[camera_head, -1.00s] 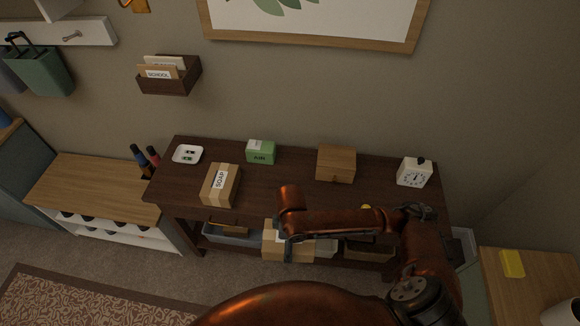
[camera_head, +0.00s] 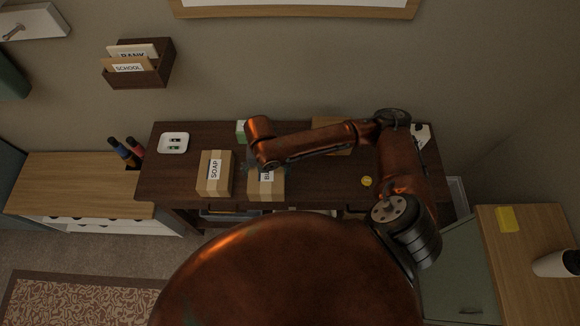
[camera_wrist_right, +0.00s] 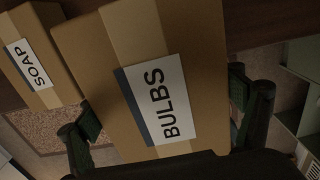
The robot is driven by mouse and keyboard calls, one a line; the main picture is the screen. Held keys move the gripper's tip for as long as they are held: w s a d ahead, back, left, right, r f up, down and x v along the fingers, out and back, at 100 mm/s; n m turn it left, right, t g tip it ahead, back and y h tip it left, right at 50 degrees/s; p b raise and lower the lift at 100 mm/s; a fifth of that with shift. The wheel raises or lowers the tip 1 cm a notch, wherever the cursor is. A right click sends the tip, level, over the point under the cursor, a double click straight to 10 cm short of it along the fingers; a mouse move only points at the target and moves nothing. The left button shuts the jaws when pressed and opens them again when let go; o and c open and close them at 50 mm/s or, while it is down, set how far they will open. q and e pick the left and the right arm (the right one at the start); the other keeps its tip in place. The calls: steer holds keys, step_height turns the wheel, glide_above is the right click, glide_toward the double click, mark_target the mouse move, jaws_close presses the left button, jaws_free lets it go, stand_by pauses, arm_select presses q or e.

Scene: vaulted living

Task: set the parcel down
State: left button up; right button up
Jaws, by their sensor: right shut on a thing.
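A brown cardboard parcel labelled BULBS (camera_head: 267,188) is at the front of the dark table (camera_head: 320,184), just right of the SOAP parcel (camera_head: 213,173). My right gripper (camera_head: 266,166) is over it, partly hidden by my arm. In the right wrist view the BULBS parcel (camera_wrist_right: 130,75) fills the middle, with the fingers of the right gripper (camera_wrist_right: 163,108) on its two sides. The SOAP parcel (camera_wrist_right: 38,65) stands apart to its left there. I cannot tell whether the BULBS parcel touches the tabletop. My left gripper is not in view.
A white tray (camera_head: 173,143) stands at the table's left end. A green box (camera_head: 240,131), a brown box (camera_head: 331,127) and a white clock (camera_head: 422,134) are at the back, partly behind my arm. A yellow round thing (camera_head: 367,181) lies front right.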

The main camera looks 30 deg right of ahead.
steer(key=d, duration=0.1)
steer(key=d+f, duration=0.1)
steer(key=d, duration=0.1)
steer(key=d+f, duration=0.1)
steer(key=shift+w+d, duration=0.25)
glide_above(290, 177)
steer(key=a, duration=0.1)
step_height(290, 177, down, 5)
steer(key=shift+s+r, duration=0.1)
steer(key=shift+r, duration=0.05)
steer(key=shift+d+f, duration=0.2)
steer(key=shift+f, duration=0.15)
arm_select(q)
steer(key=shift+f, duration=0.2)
arm_select(e)
steer(key=shift+d+f, duration=0.15)
steer(key=shift+f, duration=0.75)
steer(key=shift+d+f, duration=0.1)
steer(key=shift+f, duration=0.8)
steer(key=shift+f, duration=0.2)
steer(key=o, duration=1.3)
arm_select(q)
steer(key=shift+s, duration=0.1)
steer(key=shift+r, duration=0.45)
arm_select(e)
step_height(290, 177, up, 12)
steer(key=shift+r, duration=0.2)
